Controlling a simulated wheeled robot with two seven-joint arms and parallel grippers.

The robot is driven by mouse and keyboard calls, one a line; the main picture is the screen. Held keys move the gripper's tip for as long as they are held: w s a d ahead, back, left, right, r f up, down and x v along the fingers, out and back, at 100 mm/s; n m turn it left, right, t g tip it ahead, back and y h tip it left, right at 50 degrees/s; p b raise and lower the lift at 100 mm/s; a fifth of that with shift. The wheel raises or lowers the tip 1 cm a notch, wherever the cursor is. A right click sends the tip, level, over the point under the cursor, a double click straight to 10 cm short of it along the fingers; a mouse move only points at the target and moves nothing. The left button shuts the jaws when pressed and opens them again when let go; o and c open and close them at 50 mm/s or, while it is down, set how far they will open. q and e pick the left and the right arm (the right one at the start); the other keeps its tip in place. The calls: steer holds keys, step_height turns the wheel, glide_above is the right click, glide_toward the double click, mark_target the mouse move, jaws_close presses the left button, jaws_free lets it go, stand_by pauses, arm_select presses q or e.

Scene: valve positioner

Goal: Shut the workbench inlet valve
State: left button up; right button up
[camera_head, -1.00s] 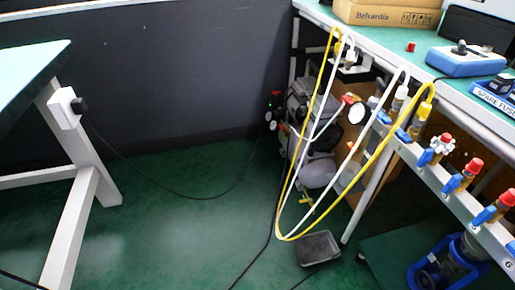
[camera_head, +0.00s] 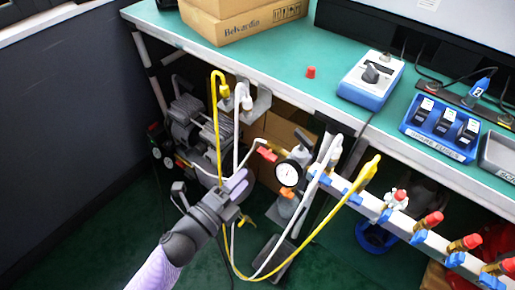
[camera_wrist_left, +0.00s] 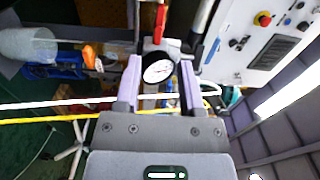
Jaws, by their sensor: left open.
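A red lever handle (camera_head: 266,154) sits just left of a round white pressure gauge (camera_head: 289,174) under the workbench, on what looks like the inlet valve. In the left wrist view the red lever (camera_wrist_left: 160,22) stands beyond the gauge (camera_wrist_left: 157,70). My left gripper (camera_head: 209,188) is open and empty, left of the gauge and lever and apart from them in the head view. In the wrist view its two fingers frame the gauge, but I cannot tell how far off it is. The valve body is mostly hidden. My right gripper is out of view.
White and yellow hoses (camera_head: 325,223) loop down in front of the bench leg and pass near my left gripper. A rail with several red-capped blue valves (camera_head: 422,228) runs along the bench front. A compressor (camera_head: 190,125) stands behind. The green benchtop (camera_head: 275,65) is above.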

mark_target(265, 157)
arm_select(q)
steer(key=b+x, duration=0.1)
steer(key=x, duration=0.6)
steer(key=shift+w+d+b, duration=0.15)
steer(key=shift+d+b, duration=0.05)
steer(key=shift+b, duration=0.2)
jaws_close()
